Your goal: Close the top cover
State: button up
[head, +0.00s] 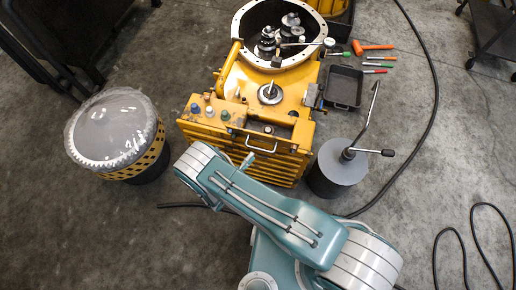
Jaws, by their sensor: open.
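A yellow machine housing (285,88) stands at the upper middle. Its round top opening (238,52) is uncovered, with gears (267,42) showing inside. On its lower part is a yellow box-like section (213,127) with coloured knobs and a silver handle (262,147). I cannot tell for sure which part is the top cover. A round clear-topped lid (108,128) sits on a yellow and black drum at the left. My teal arm crosses in front of the housing. My gripper cannot be made out; it seems hidden behind the arm.
A grey cylinder (338,172) with a bent metal rod stands right of the housing. A black tray (344,88) and several hand tools (374,47) are beside it. Black cable (432,110) curves over the floor. Dark carts stand at the upper corners. Floor at right is mostly clear.

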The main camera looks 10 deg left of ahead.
aim_at(258, 149)
jog(key=x, duration=0.4)
jog(key=shift+w+d+r, duration=0.1)
jog(key=shift+w+d, duration=0.2)
jog(key=shift+a, duration=0.1)
grip_shut()
